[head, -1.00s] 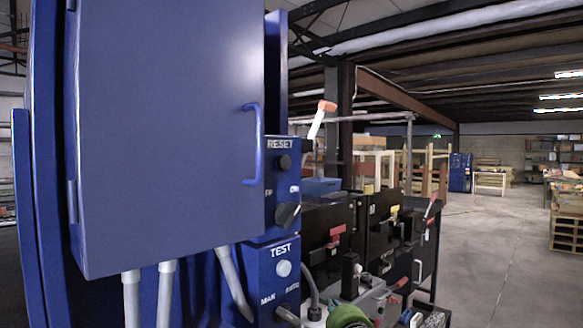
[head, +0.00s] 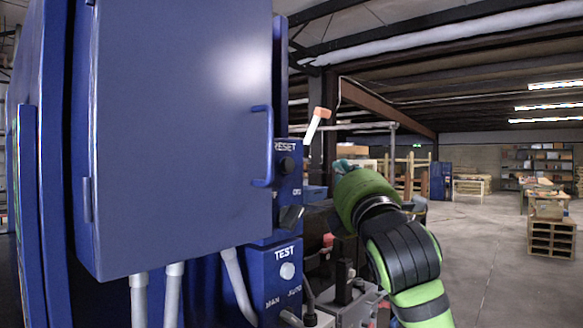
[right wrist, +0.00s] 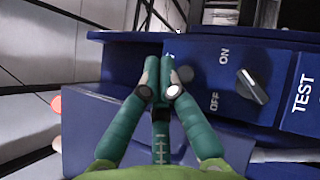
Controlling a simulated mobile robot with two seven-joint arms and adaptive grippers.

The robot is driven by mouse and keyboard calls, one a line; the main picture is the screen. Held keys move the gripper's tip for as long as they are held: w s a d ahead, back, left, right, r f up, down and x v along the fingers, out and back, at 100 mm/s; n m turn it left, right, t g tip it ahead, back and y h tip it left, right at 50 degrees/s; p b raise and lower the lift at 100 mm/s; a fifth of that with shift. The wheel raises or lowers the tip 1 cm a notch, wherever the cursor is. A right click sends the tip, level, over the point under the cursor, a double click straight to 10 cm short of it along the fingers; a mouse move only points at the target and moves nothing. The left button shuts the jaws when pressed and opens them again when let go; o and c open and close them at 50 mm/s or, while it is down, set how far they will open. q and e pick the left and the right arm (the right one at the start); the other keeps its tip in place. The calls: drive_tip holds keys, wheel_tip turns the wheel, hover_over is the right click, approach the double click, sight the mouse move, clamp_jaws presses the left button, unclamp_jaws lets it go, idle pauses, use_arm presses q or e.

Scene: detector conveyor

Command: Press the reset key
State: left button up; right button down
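The reset key (head: 287,164) is a dark round button under the word RESET on a blue control box (head: 287,205), right of a large blue cabinet. My right gripper (head: 345,166) is raised right of that box in the head view, at about the key's height. In the right wrist view, its teal fingers (right wrist: 166,78) have their tips together in front of the blue box, with nothing seen between them. The OFF/ON knob (right wrist: 252,87) is right of the tips there. Whether the fingertips touch the box cannot be told. My left gripper is not in view.
The cabinet door handle (head: 264,147) stands out left of the key. Below is a TEST button (head: 287,271) with a MAN/AUTO switch. A white lever with an orange end (head: 318,122) rises behind the box.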

sight(287, 165)
drive_tip(key=shift+w, duration=0.1)
drive_tip(key=w+a+p, duration=0.3)
drive_tip(key=w+a, duration=0.2)
drive_tip(key=a, duration=0.2)
drive_tip(key=shift+p, duration=0.3)
idle(0.3)
drive_tip(key=shift+w+a, duration=0.1)
idle(1.2)
drive_tip(key=shift+w+a+p, duration=0.2)
drive_tip(key=shift+a+p, duration=0.1)
drive_tip(key=shift+p, duration=0.05)
